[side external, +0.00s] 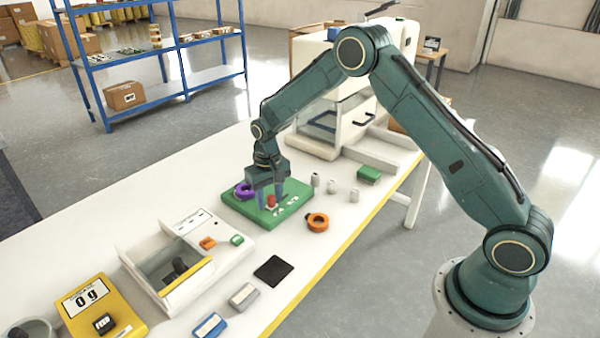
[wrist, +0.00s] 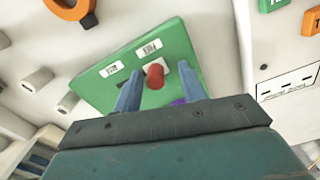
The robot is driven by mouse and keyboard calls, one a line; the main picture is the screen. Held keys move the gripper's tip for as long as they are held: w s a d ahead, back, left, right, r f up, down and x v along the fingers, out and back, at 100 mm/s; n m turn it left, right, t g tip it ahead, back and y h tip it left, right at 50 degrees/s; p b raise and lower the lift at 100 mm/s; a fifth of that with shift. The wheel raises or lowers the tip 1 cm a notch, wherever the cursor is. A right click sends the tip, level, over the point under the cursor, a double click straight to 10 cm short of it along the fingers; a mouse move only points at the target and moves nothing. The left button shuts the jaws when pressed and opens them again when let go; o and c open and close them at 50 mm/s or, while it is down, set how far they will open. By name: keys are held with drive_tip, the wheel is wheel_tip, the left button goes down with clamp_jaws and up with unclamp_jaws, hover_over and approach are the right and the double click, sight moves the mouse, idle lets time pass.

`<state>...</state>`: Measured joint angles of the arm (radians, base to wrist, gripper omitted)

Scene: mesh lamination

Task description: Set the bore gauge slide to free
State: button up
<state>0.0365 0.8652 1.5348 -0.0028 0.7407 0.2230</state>
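The bore gauge appears to be the green block (side external: 238,207) on the table, with a red knob (side external: 271,201) on a pale slide piece. In the wrist view the red knob (wrist: 154,76) stands near two small white labels (wrist: 150,48), whose words I cannot read. My gripper (side external: 268,197) is low over the green block. In the wrist view its two blue fingers (wrist: 160,74) are apart, with the knob between them and gaps on both sides. A purple ring (side external: 244,190) is at the block's left side, partly hidden in the wrist view.
An orange ring (side external: 317,222) lies right of the block, and several small pale cylinders (side external: 331,186) stand behind it. A white tray unit (side external: 180,262), a yellow scale (side external: 98,305) and a black pad (side external: 273,269) are nearer. A white machine (side external: 325,130) stands behind.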

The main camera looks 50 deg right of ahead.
sight(270, 197)
wheel_tip(270, 197, up, 14)
idle(0.9)
drive_tip(key=s+a+r+n+t, duration=0.1)
drive_tip(key=s+r+n+t, duration=0.15)
drive_tip(key=s+r, duration=1.35)
drive_tip(key=s+f+t, duration=0.2)
drive_tip(key=s+t, duration=0.1)
drive_tip(key=s, duration=1.6)
drive_tip(key=shift+s+a, duration=0.15)
drive_tip(key=shift+a, duration=0.3)
